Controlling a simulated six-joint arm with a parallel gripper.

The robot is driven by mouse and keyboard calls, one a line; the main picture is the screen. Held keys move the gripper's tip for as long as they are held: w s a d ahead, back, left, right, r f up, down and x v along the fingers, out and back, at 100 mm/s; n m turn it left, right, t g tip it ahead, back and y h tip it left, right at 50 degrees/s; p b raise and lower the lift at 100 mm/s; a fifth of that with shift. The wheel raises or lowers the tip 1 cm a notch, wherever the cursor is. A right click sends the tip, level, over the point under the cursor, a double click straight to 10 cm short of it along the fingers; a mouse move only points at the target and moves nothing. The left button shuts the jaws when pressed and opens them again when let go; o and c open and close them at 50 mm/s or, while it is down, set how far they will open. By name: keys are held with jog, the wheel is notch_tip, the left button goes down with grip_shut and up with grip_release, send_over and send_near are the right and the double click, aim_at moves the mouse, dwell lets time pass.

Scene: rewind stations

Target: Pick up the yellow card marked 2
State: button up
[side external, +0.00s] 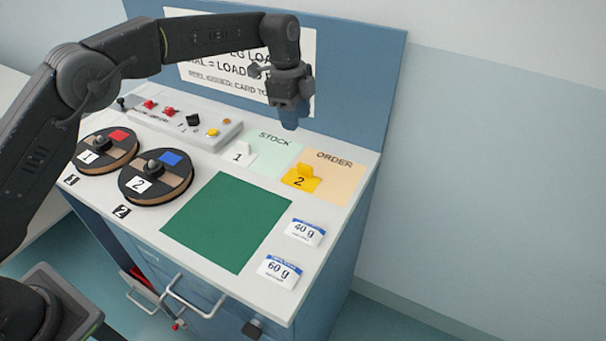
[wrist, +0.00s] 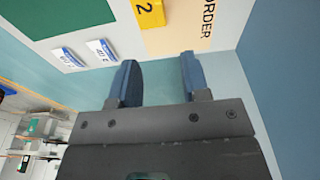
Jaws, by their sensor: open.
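The yellow card marked 2 (side external: 300,180) lies at the left side of the orange ORDER area (side external: 335,177), with a small raised yellow tab at its back. In the wrist view the card (wrist: 148,12) shows at the top edge, partly cut off, beside the ORDER lettering. My gripper (side external: 290,122) is above the back of the bench, higher than the card and apart from it. In the wrist view its two blue fingers (wrist: 158,75) are spread with nothing between them.
A white card marked 1 (side external: 239,153) stands by the STOCK area (side external: 284,150). Two reels (side external: 107,150) (side external: 156,177) and a button panel (side external: 185,123) are at left. A green mat (side external: 226,221) and packets of 40 g (side external: 304,231) and 60 g (side external: 279,270) lie in front. A blue back panel (side external: 367,75) rises behind.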

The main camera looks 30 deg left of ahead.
aim_at(305, 165)
jog(key=f, duration=0.4)
jog(key=d+f, duration=0.1)
jog(key=f, duration=0.4)
jog(key=d+f, duration=0.1)
jog(key=f, duration=0.3)
jog(key=shift+d+f, duration=0.15)
jog(key=shift+f, duration=0.25)
grip_shut()
